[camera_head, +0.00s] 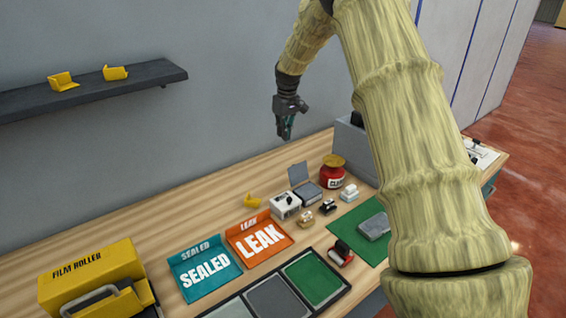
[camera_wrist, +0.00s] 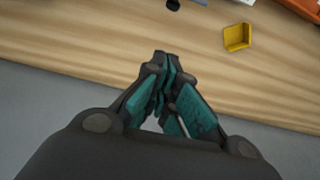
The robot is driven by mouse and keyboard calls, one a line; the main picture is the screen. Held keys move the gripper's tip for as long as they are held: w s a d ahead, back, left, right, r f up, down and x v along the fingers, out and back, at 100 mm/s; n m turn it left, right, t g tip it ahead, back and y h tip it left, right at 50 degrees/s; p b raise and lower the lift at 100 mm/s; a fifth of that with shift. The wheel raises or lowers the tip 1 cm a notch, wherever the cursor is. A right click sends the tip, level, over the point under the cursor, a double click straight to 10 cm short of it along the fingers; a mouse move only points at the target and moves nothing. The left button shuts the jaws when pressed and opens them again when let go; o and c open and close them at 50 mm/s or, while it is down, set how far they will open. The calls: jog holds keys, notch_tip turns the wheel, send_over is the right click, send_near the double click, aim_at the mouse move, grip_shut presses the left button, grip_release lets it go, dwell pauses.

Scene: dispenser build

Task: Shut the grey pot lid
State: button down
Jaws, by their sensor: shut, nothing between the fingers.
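A small grey pot (camera_head: 309,193) stands on the wooden table toward the back, in the head view. Its flat grey lid (camera_head: 298,172) stands up at the pot's back edge, so the pot is open. My gripper (camera_head: 285,136) is shut and empty, in the air above and behind the lid, pointing down. In the wrist view my gripper (camera_wrist: 166,60) shows its teal-padded fingers together over the table's back edge. The pot and lid cannot be made out in the wrist view.
A white box (camera_head: 285,205) stands left of the pot, and a red jar with a gold top (camera_head: 332,172) right of it. A yellow bracket (camera_head: 252,201) lies on the table; a similar one shows in the wrist view (camera_wrist: 237,37). SEALED (camera_head: 205,274) and LEAK (camera_head: 259,240) trays lie in front.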

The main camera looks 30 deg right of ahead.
aim_at(296, 173)
notch_tip(296, 173, down, 11)
jog(key=w+p, duration=0.1)
jog(key=p, duration=0.1)
jog(key=s, duration=0.1)
jog(key=s+r+p, duration=0.1)
jog(key=s, duration=0.1)
jog(key=shift+s+d+r, duration=0.1)
jog(key=shift+s+d, duration=0.05)
jog(key=shift+s, duration=0.1)
dwell(0.4)
dwell(0.4)
